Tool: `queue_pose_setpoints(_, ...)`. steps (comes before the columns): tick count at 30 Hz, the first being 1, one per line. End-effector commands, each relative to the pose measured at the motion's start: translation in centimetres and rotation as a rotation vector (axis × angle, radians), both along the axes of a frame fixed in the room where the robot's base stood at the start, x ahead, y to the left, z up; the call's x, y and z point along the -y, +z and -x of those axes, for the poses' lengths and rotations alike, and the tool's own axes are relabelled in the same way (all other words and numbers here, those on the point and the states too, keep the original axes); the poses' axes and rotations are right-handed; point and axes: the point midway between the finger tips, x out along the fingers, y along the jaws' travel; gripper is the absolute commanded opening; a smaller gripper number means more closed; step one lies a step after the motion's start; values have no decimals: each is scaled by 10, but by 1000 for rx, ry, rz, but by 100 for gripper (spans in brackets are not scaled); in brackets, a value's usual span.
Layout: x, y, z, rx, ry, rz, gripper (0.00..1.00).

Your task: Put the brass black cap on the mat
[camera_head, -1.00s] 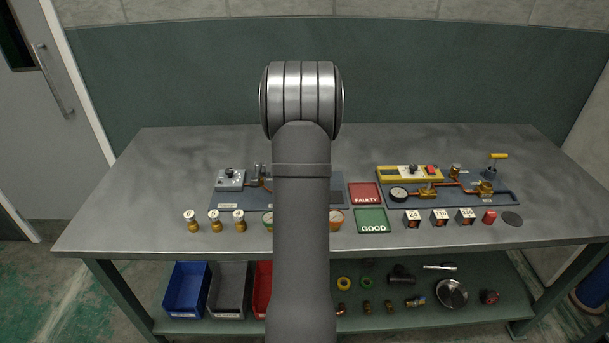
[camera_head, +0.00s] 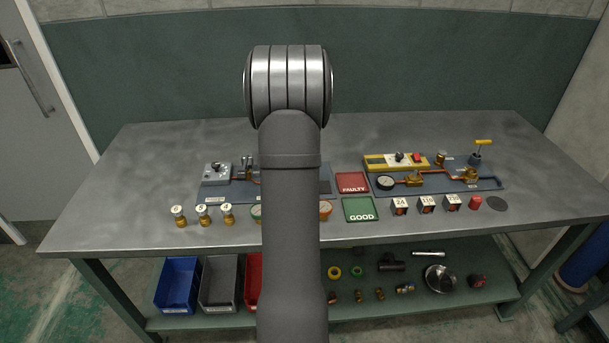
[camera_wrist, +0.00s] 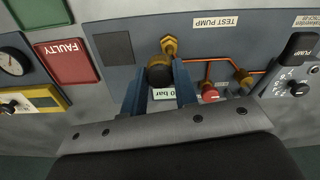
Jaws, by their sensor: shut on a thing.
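In the wrist view, the black cap with brass behind it (camera_wrist: 158,74) sits between the two blue fingers of my gripper (camera_wrist: 159,80). The fingers are shut on its sides. A brass fitting (camera_wrist: 169,46) stands just beyond the cap on the test pump board; I cannot tell whether the cap still touches it. In the head view my arm hides the gripper and cap. A dark square patch (camera_wrist: 113,48) lies on the board in the wrist view.
Red FAULTY (camera_head: 352,183) and green GOOD (camera_head: 361,209) trays lie mid-table. The right-hand board has a gauge (camera_head: 385,183) and copper pipes. Small brass bottles (camera_head: 203,216) stand at the left front. A red knob (camera_wrist: 210,92) is close right of the fingers.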

Motion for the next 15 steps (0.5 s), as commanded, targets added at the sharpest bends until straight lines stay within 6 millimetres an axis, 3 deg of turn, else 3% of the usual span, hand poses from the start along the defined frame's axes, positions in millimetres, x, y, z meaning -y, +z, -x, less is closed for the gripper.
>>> queue_pose_setpoints(9,104,23,34,1,223,1,5)
queue_pose_setpoints(15,151,33,59,0,352,1,5)
